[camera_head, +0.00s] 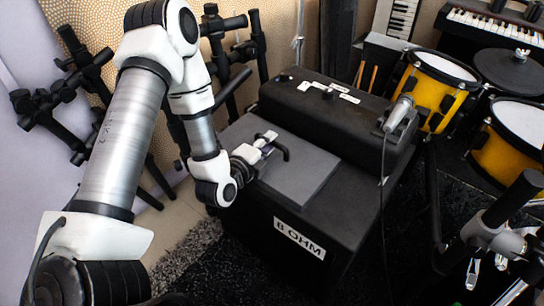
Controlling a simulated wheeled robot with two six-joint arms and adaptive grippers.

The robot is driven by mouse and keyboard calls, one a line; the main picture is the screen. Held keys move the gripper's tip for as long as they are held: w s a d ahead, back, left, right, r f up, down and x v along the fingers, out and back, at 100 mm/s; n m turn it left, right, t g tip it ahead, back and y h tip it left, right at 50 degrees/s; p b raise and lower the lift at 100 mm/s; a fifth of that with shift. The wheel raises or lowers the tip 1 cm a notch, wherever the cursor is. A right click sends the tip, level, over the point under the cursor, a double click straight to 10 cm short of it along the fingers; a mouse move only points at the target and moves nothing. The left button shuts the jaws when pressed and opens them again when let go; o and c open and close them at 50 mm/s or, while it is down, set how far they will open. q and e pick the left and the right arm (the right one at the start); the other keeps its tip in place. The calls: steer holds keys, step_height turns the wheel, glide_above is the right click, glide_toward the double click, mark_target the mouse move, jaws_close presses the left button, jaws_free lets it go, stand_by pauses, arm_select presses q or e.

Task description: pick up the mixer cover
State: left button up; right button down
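The mixer cover appears to be the flat grey panel (302,180) lying on top of the black cabinet (345,215) marked "8 OHM". A black bar handle (283,148) stands up near its far left edge. My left gripper (267,140) is at this handle, over the cover's left part. Its small pale fingers overlap the handle in the picture. I cannot tell whether they are closed on it or only beside it. My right gripper cannot be made out.
A raised black unit (335,118) with white labels stands directly behind the cover. A microphone (398,113) hangs at its right end. Yellow drums (437,93) and a keyboard (495,27) are at the right. Black stands (62,100) crowd the left. Metal stand hardware (492,237) is at lower right.

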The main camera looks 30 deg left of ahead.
arm_select(q)
steer(key=shift+w+f, duration=0.25)
steer(key=shift+w, duration=0.55)
jaws_close()
steer(key=shift+r, duration=0.1)
